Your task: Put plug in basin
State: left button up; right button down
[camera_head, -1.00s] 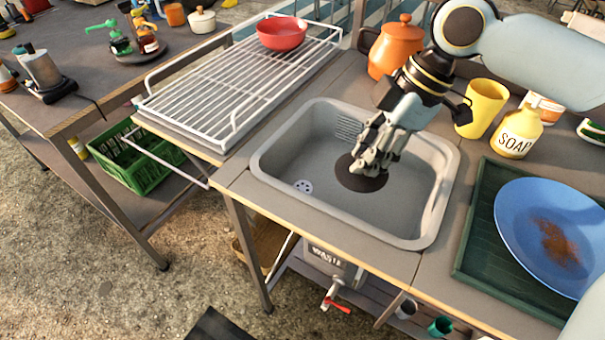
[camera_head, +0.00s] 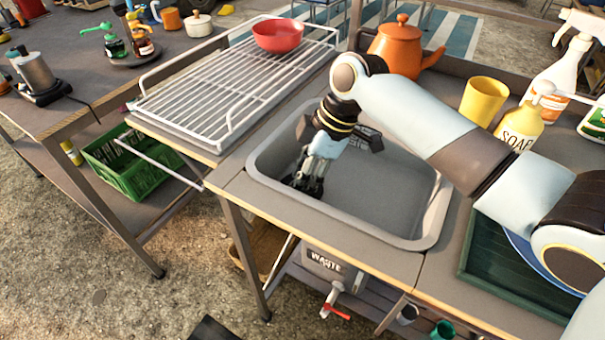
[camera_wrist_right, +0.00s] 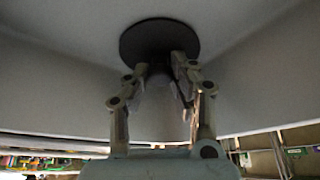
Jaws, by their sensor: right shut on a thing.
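The plug (camera_wrist_right: 150,40) is a dark round disc, seen in the right wrist view at the tips of my right gripper. My right gripper (camera_head: 303,187) is shut on it and reaches down into the left part of the grey basin (camera_head: 385,195). In the head view the plug is mostly hidden by the fingers. The drain hole at the basin's left end is hidden behind the gripper, so I cannot tell whether the plug touches it. My left gripper is not in view.
A white wire rack (camera_head: 215,90) with a red bowl (camera_head: 277,36) stands left of the basin. An orange kettle (camera_head: 398,48), a yellow cup (camera_head: 483,100) and a soap bottle (camera_head: 520,126) stand behind. A green tray (camera_head: 480,262) lies right, with a blue plate mostly covered by my arm.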

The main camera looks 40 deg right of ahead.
jog(key=shift+f, duration=0.1)
jog(key=c, duration=1.1)
grip_release()
jog(key=p+v, duration=0.1)
jog(key=v, duration=1.1)
jog(key=shift+s, duration=0.1)
